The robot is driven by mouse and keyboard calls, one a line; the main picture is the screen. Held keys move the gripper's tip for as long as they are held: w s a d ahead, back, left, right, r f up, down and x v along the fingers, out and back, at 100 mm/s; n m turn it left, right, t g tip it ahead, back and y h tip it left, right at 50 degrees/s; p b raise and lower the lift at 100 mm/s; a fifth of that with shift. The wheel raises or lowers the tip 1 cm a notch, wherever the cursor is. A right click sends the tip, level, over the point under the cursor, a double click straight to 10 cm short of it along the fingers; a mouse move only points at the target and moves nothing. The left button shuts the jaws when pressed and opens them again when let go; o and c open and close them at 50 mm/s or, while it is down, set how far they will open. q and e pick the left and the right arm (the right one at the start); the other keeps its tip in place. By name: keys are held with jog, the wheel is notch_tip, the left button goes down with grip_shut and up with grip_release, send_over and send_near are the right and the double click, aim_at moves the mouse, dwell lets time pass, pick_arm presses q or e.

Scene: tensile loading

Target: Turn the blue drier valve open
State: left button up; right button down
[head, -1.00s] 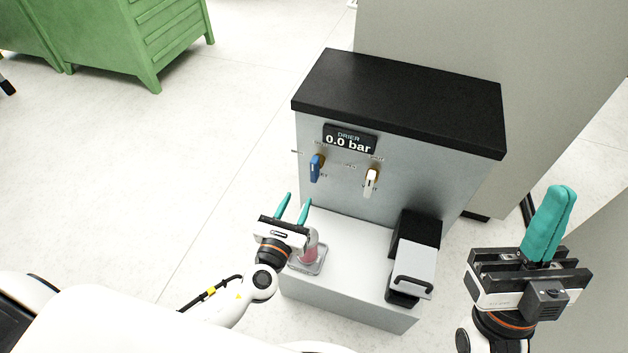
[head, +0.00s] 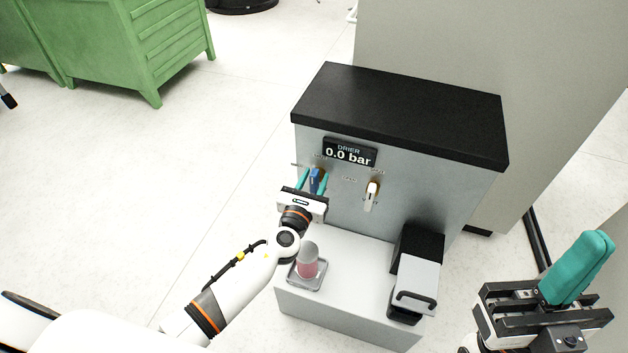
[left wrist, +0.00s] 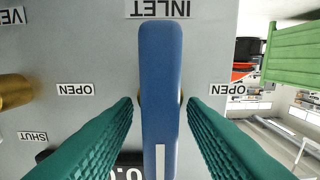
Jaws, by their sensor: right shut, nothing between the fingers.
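The blue valve handle (head: 314,181) is on the front panel of the drier, below a display reading 0.0 bar (head: 349,152). In the left wrist view the blue handle (left wrist: 161,80) stands between the two fingers, with a gap on both sides near the tips. My right gripper (head: 578,270) is shut and empty at the lower right.
A white-handled valve (head: 371,195) is to the right on the same panel. Below, a pink-filled container (head: 308,262) stands on a small tray (head: 293,280) on the ledge. A black and grey device (head: 415,280) sits on the ledge's right. A green cabinet (head: 130,45) stands far left.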

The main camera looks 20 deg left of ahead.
pick_arm(q)
grip_shut()
